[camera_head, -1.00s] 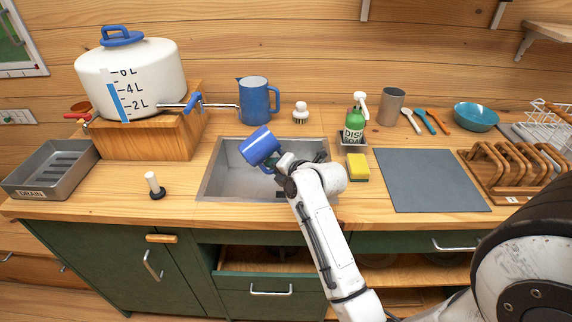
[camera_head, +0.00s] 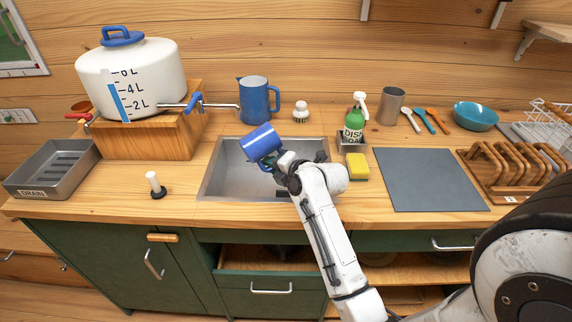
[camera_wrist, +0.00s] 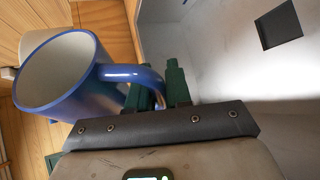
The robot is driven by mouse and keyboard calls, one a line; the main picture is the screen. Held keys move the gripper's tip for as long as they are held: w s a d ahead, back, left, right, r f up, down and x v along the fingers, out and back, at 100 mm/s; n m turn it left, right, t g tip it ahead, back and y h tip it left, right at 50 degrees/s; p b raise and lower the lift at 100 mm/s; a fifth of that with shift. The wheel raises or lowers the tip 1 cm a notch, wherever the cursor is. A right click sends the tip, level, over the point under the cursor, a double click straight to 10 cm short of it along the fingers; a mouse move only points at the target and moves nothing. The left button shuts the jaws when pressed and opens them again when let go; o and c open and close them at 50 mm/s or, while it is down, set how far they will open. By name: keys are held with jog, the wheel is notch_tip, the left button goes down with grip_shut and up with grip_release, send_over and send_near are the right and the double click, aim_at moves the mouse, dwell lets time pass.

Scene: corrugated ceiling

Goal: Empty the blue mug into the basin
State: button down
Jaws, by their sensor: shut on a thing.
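The blue mug (camera_head: 261,143) is held tilted over the basin, its mouth toward the lower left in the head view. My gripper (camera_head: 281,163) is shut on the mug's handle. In the wrist view the mug (camera_wrist: 88,88) shows a pale inside, with no liquid seen in the part that shows. The green fingers of my gripper (camera_wrist: 160,88) close around the handle there. The grey basin (camera_head: 225,172) is sunk in the counter below the mug. A dark square opening (camera_wrist: 278,25) shows on a basin surface in the wrist view.
A white water tank (camera_head: 150,75) with a tap stands on a wooden box at the left. A blue pitcher (camera_head: 253,98), a brush (camera_head: 300,113), a soap bottle (camera_head: 354,125) and a sponge (camera_head: 357,166) surround the basin. A white-handled stopper (camera_head: 154,184) stands left of it.

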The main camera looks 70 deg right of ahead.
jog(key=shift+w+r, duration=0.1)
jog(key=shift+r, duration=0.05)
jog(key=shift+m, duration=0.3)
jog(key=shift+d+f+m+t+y+b, duration=0.15)
jog(key=shift+f+m+t+y+b, duration=0.25)
jog(key=shift+b, duration=0.7)
jog(key=shift+w+a+r+m+t+b, duration=0.1)
jog(key=shift+a+r+m+t+b, duration=0.1)
jog(key=shift+r+m+t+b, duration=0.3)
jog(key=shift+w+a+r+m+t+b, duration=0.1)
jog(key=shift+a+r+m+t+b, duration=0.1)
jog(key=shift+m+t+b, duration=0.5)
dwell(1.3)
jog(key=shift+g, duration=0.3)
